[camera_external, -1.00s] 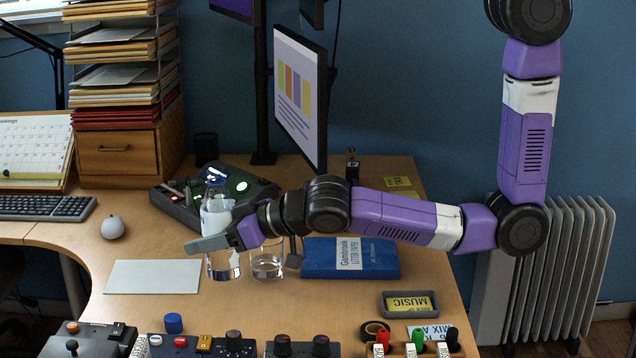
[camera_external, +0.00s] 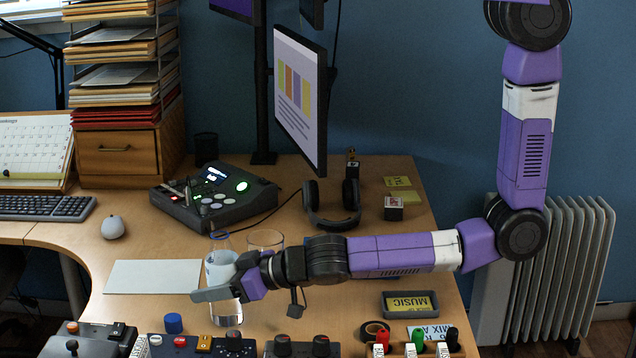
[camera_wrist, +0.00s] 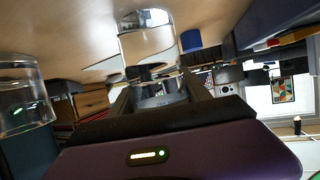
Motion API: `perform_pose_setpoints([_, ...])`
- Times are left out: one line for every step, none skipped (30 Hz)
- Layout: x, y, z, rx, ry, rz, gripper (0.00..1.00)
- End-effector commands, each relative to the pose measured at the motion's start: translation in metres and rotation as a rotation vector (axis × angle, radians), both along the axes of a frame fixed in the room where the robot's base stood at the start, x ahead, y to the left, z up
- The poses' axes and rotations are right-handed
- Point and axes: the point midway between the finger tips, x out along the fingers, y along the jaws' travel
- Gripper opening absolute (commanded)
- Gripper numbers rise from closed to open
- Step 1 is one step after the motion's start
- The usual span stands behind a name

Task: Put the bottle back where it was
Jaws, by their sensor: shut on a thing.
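In the wrist view the bottle (camera_wrist: 148,45) shows between the fingers of my gripper (camera_wrist: 160,90). Whether its base touches the desk is hard to tell. A drinking glass (camera_external: 265,241) stands just behind my wrist, partly hidden, and it also shows at the left of the wrist view (camera_wrist: 22,95).
A white sheet (camera_external: 150,277) lies left of the bottle. A blue cap-like cylinder (camera_external: 173,323) and control boxes (camera_external: 205,345) line the front edge. A mixer (camera_external: 215,197), headphones (camera_external: 331,205) and a tray (camera_external: 410,303) stand around. The blue book is mostly hidden by my arm.

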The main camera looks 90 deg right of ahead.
Motion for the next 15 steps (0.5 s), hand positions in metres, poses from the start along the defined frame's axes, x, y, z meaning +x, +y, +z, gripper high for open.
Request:
perform_pose_setpoints([0.0004, 0.0000, 0.0008, -0.001, -0.002, 0.000, 0.00])
perform_pose_setpoints([0.0004, 0.0000, 0.0003, 0.000, -0.001, 0.000, 0.00])
perform_pose_setpoints([0.0004, 0.0000, -0.0010, 0.000, -0.001, 0.000, 0.00])
perform_pose_setpoints([0.0004, 0.0000, -0.0019, 0.000, -0.001, 0.000, 0.00])
perform_pose_setpoints([0.0004, 0.0000, -0.0028, 0.000, -0.001, 0.000, 0.00])
perform_pose_setpoints([0.0004, 0.0000, -0.0036, 0.000, -0.001, 0.000, 0.00])
perform_pose_setpoints([0.0001, 0.0000, -0.0039, 0.000, 0.000, 0.000, 0.58])
perform_pose_setpoints([0.0000, 0.0000, -0.0030, 0.000, 0.000, 0.000, 0.64])
perform_pose_setpoints([0.0000, -0.0001, -0.0029, 0.000, 0.000, 0.000, 0.71])
perform_pose_setpoints([0.0000, -0.0001, -0.0029, 0.000, 0.000, 0.000, 0.77])
perform_pose_setpoints([0.0000, -0.0001, -0.0029, 0.000, 0.000, 0.000, 0.78])
perform_pose_setpoints([0.0000, -0.0001, -0.0029, 0.000, 0.000, 0.000, 0.78])
perform_pose_setpoints([0.0000, -0.0001, -0.0029, 0.000, 0.000, 0.000, 0.78])
perform_pose_setpoints([0.0000, -0.0001, -0.0028, 0.000, 0.000, 0.000, 0.78])
perform_pose_setpoints([0.0000, -0.0001, -0.0028, 0.000, 0.000, 0.000, 0.78])
